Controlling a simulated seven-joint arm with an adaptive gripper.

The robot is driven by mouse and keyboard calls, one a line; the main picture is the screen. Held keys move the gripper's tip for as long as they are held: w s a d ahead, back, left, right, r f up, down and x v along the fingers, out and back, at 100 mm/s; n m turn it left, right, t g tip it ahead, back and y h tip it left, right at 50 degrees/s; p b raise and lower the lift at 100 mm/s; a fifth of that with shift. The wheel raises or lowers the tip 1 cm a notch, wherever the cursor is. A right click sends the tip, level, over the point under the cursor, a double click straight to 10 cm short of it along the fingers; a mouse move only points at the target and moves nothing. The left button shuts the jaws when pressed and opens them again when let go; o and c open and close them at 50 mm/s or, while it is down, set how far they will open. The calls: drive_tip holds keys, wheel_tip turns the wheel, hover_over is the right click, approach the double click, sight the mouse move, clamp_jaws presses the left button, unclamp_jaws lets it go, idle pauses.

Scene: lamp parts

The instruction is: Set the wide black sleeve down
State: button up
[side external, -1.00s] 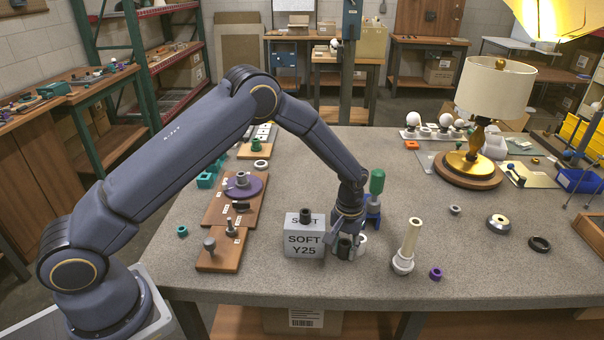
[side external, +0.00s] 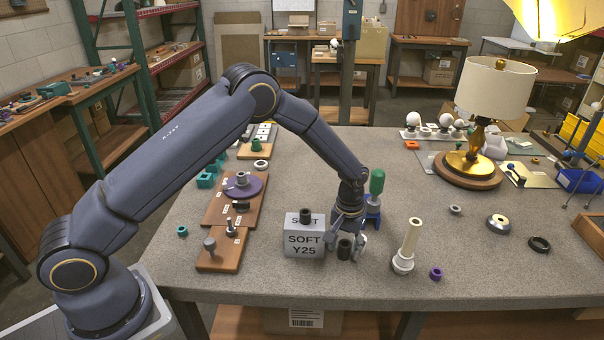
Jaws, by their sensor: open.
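A black sleeve (side external: 345,248), the wide one as far as I can tell, stands upright at table level below my gripper (side external: 345,246). My gripper points down, open, with its fingers on either side of the sleeve. I cannot tell whether either finger still touches it. The gripper hides part of the sleeve's top and the table behind it. A narrower black sleeve (side external: 305,215) stands on the grey block marked SOFT Y25 (side external: 303,241), just left of my gripper.
A green-handled tool in a blue stand (side external: 374,208) is close behind my gripper. A cream stepped post (side external: 408,246) and a purple ring (side external: 435,273) stand to the right. Wooden boards with fittings (side external: 218,258) lie left. The table front (side external: 370,282) is clear.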

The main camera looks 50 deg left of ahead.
sight(344, 243)
wheel_tip(344, 243, up, 12)
drive_tip(key=s+a+r+m+t, duration=0.1)
drive_tip(key=s+a+r, duration=0.1)
drive_tip(key=s+r, duration=0.35)
drive_tip(key=s+a+r+t, duration=0.1)
drive_tip(key=s+a+r, duration=0.15)
drive_tip(key=r, duration=0.55)
drive_tip(key=s+a+r+t, duration=0.1)
drive_tip(key=s+r, duration=0.1)
drive_tip(key=s, duration=0.4)
drive_tip(key=s+a+r+m+t, duration=0.1)
drive_tip(key=s+r, duration=0.2)
drive_tip(key=s, duration=0.3)
drive_tip(key=shift+s+a+r+m, duration=0.2)
drive_tip(key=shift+a+r+m, duration=0.1)
drive_tip(key=shift+a, duration=0.05)
drive_tip(key=shift+m+t, duration=0.5)
drive_tip(key=shift+t, duration=0.3)
drive_tip(key=s, duration=0.2)
drive_tip(key=s+a, duration=0.1)
drive_tip(key=s, duration=0.2)
drive_tip(key=s+f, duration=0.1)
drive_tip(key=s, duration=0.1)
drive_tip(key=shift+s+a, duration=0.15)
drive_tip(key=shift+s, duration=0.2)
drive_tip(key=shift+c, duration=0.6)
drive_tip(key=shift+s+f, duration=0.1)
drive_tip(key=shift+s, duration=0.05)
drive_tip(key=shift+c, duration=1.2)
